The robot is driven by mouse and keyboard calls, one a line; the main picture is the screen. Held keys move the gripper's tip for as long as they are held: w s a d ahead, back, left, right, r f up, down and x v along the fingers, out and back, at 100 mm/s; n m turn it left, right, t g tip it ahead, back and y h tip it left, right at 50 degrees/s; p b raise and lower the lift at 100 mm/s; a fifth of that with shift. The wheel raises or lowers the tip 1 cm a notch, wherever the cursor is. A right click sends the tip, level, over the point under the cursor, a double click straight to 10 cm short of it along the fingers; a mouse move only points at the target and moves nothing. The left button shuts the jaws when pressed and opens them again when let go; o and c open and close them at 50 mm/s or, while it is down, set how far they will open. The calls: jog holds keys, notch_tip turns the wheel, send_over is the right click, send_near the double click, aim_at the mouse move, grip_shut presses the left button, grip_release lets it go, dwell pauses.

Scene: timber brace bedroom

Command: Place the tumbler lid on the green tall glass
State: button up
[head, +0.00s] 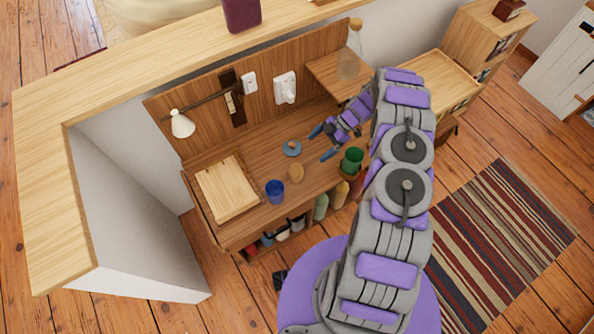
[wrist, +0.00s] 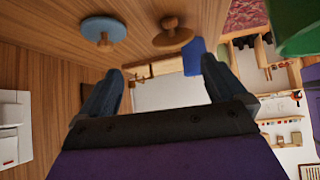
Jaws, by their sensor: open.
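The green tall glass (head: 351,160) stands on the desk to the right, near the front edge; part of it shows at the top right of the wrist view (wrist: 298,30). A round blue lid with a wooden knob (head: 291,150) lies on the desk, and it shows at the top left of the wrist view (wrist: 103,31). A brown wooden lid with a knob (wrist: 173,37) lies beside it, nearer the front in the head view (head: 296,174). I cannot tell which one is the tumbler lid. My gripper (head: 321,144) is open and empty, right of the blue lid and apart from it.
A blue cup (head: 275,190) stands near the desk's front edge, left of the lids. A wooden board or box (head: 226,188) lies at the left end. A lamp (head: 182,124) sticks out from the back panel. A clear bottle (head: 349,62) stands on the raised shelf behind.

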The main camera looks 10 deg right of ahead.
aim_at(300, 171)
jog(key=shift+g, duration=0.3)
jog(key=x, duration=0.2)
jog(key=s+x, duration=0.1)
jog(key=x, duration=0.2)
jog(key=b+x, duration=0.1)
jog(key=x, duration=0.1)
jog(key=shift+s+f, duration=0.3)
jog(key=shift+f, duration=0.15)
jog(key=shift+s+b+x, duration=0.15)
jog(key=shift+b+x, duration=0.2)
jog(key=shift+x, duration=0.95)
jog(key=shift+s+b+x, duration=0.15)
jog(key=shift+b+x, duration=0.2)
jog(key=shift+x, duration=1)
jog(key=shift+r, duration=0.15)
jog(key=shift+c, duration=0.3)
jog(key=c, duration=0.9)
jog(key=shift+r, duration=0.15)
